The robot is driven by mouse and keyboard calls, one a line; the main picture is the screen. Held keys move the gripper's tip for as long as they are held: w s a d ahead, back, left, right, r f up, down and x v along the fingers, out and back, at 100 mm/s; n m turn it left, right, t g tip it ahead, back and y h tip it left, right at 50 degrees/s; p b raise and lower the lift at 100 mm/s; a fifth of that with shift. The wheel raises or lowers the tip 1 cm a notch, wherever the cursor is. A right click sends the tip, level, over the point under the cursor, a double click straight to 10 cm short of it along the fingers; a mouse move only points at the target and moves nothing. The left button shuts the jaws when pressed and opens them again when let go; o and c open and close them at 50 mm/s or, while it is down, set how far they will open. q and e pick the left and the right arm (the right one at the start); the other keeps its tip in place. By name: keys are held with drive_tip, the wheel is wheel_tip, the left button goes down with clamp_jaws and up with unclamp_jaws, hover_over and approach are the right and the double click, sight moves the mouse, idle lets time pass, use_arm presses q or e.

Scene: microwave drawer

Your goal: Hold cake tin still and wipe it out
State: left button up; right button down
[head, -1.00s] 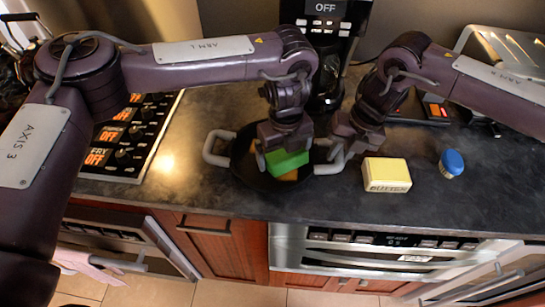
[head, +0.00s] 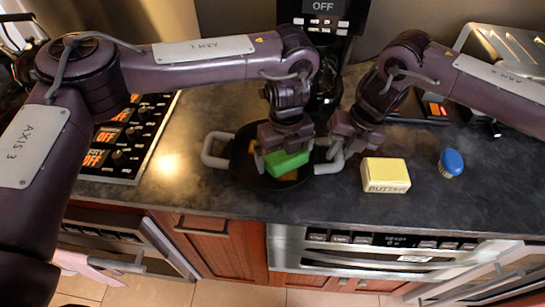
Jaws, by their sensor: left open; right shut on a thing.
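The cake tin (head: 245,172) is a dark round pan with two pale grey handles, standing on the counter in the head view. Brown-orange patches show inside it. A green sponge (head: 288,164) is in the tin, right under my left gripper (head: 284,152). The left gripper points down over the tin with its jaws open around or just above the sponge; the fingertips are partly hidden. My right gripper (head: 342,151) is shut on the tin's right handle (head: 329,167).
A yellow butter block (head: 386,175) sits right of the tin, with a blue-topped brush or shaker (head: 451,162) beyond it. A coffee machine (head: 325,30) stands behind. Stove controls (head: 125,140) lie to the left. The counter's front edge is close below the tin.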

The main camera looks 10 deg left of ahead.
sight(271, 156)
use_arm(q)
drive_tip(key=shift+a, duration=0.2)
drive_tip(key=c, duration=1.6)
drive_tip(key=shift+a+f, duration=0.2)
drive_tip(key=shift+a, duration=0.45)
drive_tip(key=shift+a+f, duration=0.15)
drive_tip(key=shift+a, duration=0.45)
drive_tip(key=o, duration=1.5)
drive_tip(key=shift+a, duration=0.1)
drive_tip(key=shift+o, duration=0.5)
drive_tip(key=shift+r, duration=0.75)
